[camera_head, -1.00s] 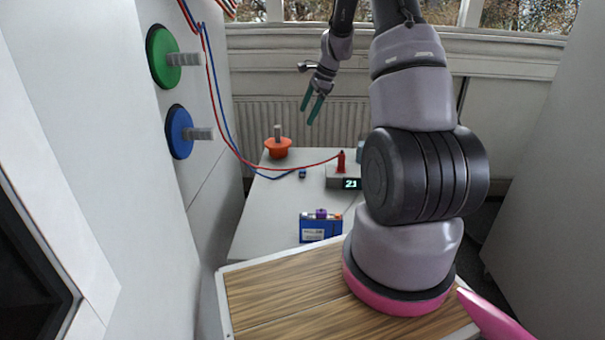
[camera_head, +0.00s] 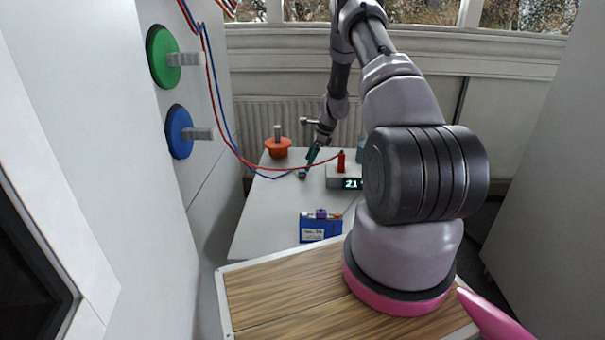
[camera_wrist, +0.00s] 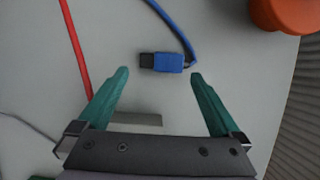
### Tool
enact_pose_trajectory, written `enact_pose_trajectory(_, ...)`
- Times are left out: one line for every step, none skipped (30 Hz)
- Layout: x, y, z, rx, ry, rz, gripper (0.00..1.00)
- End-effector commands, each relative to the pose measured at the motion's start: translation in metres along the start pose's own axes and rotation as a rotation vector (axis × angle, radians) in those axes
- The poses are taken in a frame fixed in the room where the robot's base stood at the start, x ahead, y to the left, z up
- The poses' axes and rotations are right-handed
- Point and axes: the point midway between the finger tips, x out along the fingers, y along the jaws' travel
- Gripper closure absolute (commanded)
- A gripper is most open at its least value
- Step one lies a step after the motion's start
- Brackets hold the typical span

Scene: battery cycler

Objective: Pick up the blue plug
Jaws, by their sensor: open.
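The blue plug (camera_wrist: 168,62) lies on the white table in the wrist view, with a dark tip at its left end and a blue cable leaving its right end. My gripper (camera_wrist: 160,76) is open, its two green fingers apart. The plug shows just ahead of the fingertips, roughly centred between them, and nothing is held. In the head view my gripper (camera_head: 308,168) is low over the table by the plug (camera_head: 303,174), partly covering it. I cannot tell the exact height of the fingertips above the table.
An orange knob-like object (camera_head: 278,148) stands left of the gripper. A cycler box with display (camera_head: 350,184) and red plug (camera_head: 341,161) stands to the right. A red cable (camera_wrist: 75,45) runs left in the wrist view. A blue battery pack (camera_head: 320,229) sits nearer on the table.

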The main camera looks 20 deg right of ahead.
Motion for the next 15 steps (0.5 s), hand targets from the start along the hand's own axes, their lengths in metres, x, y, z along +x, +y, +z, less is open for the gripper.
enact_pose_trajectory(0.006,0.0,0.001,0.0,-0.001,0.002,0.0)
enact_pose_trajectory(0.01,0.0,0.002,0.0,-0.001,0.002,0.0)
enact_pose_trajectory(0.016,-0.001,0.002,-0.001,-0.001,0.002,0.0)
enact_pose_trajectory(0.021,-0.001,0.003,-0.001,-0.001,0.002,0.0)
enact_pose_trajectory(0.025,-0.002,0.003,0.0,0.0,0.002,0.0)
enact_pose_trajectory(0.032,-0.002,0.003,0.001,0.0,0.003,0.0)
enact_pose_trajectory(0.036,-0.001,0.003,0.001,0.0,0.003,0.0)
enact_pose_trajectory(0.04,-0.002,0.003,0.0,0.0,0.003,0.0)
enact_pose_trajectory(0.044,-0.002,0.003,0.0,0.0,0.001,0.0)
enact_pose_trajectory(0.045,-0.002,0.003,-0.001,0.0,0.001,0.0)
enact_pose_trajectory(0.047,-0.002,0.004,-0.001,0.0,0.0,0.0)
enact_pose_trajectory(0.047,-0.002,0.004,-0.001,0.0,0.0,0.0)
enact_pose_trajectory(0.047,-0.002,0.004,-0.001,0.0,0.0,0.0)
enact_pose_trajectory(0.047,-0.002,0.004,-0.001,0.0,0.0,0.0)
enact_pose_trajectory(0.047,-0.002,0.004,-0.001,0.0,0.0,0.0)
